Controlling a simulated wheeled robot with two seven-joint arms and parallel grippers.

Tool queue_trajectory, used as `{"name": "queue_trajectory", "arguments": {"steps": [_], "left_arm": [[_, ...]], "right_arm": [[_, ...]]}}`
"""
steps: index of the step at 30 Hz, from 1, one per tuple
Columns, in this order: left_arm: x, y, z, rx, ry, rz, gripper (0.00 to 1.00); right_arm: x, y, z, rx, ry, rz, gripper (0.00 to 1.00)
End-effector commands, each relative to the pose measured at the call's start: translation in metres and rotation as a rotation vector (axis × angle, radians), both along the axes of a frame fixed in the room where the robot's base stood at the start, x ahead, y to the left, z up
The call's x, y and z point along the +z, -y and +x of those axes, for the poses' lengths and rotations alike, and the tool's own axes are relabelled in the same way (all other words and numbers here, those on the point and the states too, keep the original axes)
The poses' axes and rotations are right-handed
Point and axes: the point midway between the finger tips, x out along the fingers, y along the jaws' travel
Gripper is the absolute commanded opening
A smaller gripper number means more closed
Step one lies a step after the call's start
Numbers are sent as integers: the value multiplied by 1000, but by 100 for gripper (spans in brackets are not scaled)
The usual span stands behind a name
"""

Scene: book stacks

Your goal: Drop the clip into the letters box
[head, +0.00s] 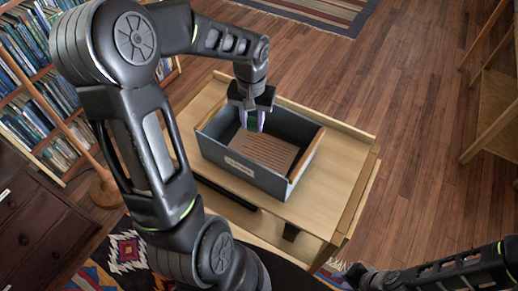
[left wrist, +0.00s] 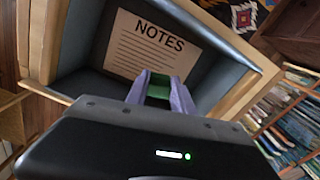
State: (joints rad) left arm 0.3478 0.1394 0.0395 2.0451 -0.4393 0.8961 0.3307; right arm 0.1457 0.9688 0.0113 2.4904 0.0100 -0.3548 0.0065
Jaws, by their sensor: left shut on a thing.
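A grey-blue box (head: 215,158) with wooden top edges stands on the wooden table; the writing on its front label (head: 239,164) is too small to read. My left gripper (head: 252,122) points down over the box opening, its purple fingertips around a small green clip (head: 253,126). The left wrist view shows the clip (left wrist: 158,88) between the fingertips (left wrist: 160,86), largely hidden by them. Below it, inside the box (left wrist: 82,82), lies a lined sheet headed NOTES (left wrist: 152,42). My right gripper (head: 356,272) is at the lower right, apart from the box; its jaws are unclear.
The light wooden table (head: 335,180) has bare room right of the box, with a raised strip along its back edge. A bookcase (head: 35,85) stands at the left, a dark drawer chest (head: 35,225) at lower left, and wooden shelving (head: 495,110) at the right.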

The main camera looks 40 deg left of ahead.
Motion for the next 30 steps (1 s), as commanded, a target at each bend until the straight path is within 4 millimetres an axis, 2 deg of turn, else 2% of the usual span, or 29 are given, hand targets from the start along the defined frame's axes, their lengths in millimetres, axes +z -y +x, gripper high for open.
{"name": "queue_trajectory", "arguments": {"steps": [10,11,19,30], "left_arm": [[-3,0,0,0,0,0,0],[-3,0,0,0,0,0,31],[-3,0,0,0,0,0,53],[1,0,1,0,2,1,54]], "right_arm": [[-1,0,0,1,1,1,27],[-1,0,0,1,1,1,27],[-2,0,0,1,1,1,27],[-3,0,0,1,1,1,27]]}}
